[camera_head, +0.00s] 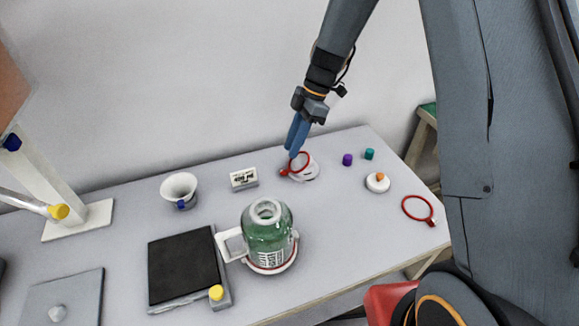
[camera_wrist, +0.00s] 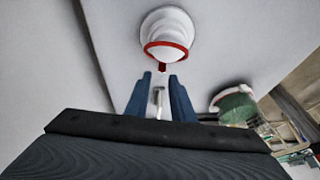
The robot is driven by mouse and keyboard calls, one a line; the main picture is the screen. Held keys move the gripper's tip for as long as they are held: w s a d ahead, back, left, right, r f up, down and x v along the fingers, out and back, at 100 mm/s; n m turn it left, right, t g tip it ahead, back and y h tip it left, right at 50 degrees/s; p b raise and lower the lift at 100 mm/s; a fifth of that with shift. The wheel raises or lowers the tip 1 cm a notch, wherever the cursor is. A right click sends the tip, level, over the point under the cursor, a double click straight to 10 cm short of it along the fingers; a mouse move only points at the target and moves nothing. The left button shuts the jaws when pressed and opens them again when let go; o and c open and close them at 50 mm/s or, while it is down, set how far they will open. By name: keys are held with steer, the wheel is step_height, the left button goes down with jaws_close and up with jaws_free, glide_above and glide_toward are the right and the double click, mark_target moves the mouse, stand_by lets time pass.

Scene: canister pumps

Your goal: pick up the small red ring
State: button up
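The small red ring (camera_head: 301,163) shows at the back of the table, in front of or against a white round object (camera_head: 308,175). In the wrist view the ring (camera_wrist: 165,45) overlaps the lower side of that white object (camera_wrist: 167,22), with its short red tab pointing toward my gripper. My gripper (camera_head: 293,154) has blue fingers and reaches down from above, close to the ring. In the wrist view my gripper (camera_wrist: 160,77) has its fingertips apart, with the tab just beyond them. I cannot tell whether a finger touches the ring.
A larger red ring (camera_head: 418,208) lies near the right edge. A green jar (camera_head: 267,232) stands front centre. A white cup (camera_head: 180,188), a small white box (camera_head: 243,178), purple (camera_head: 347,159) and teal (camera_head: 369,154) pieces and a white disc (camera_head: 377,184) stand around.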

mark_target(281, 170)
steer(key=p+x, duration=0.1)
steer(key=x, duration=0.3)
steer(key=p+x, duration=0.1)
steer(key=x, duration=0.1)
steer(key=shift+s+r+p, duration=0.1)
steer(key=shift+s+p, duration=0.2)
steer(key=shift+a+f, duration=0.2)
steer(key=shift+f, duration=0.35)
steer(key=shift+c, duration=0.4)
jaws_close()
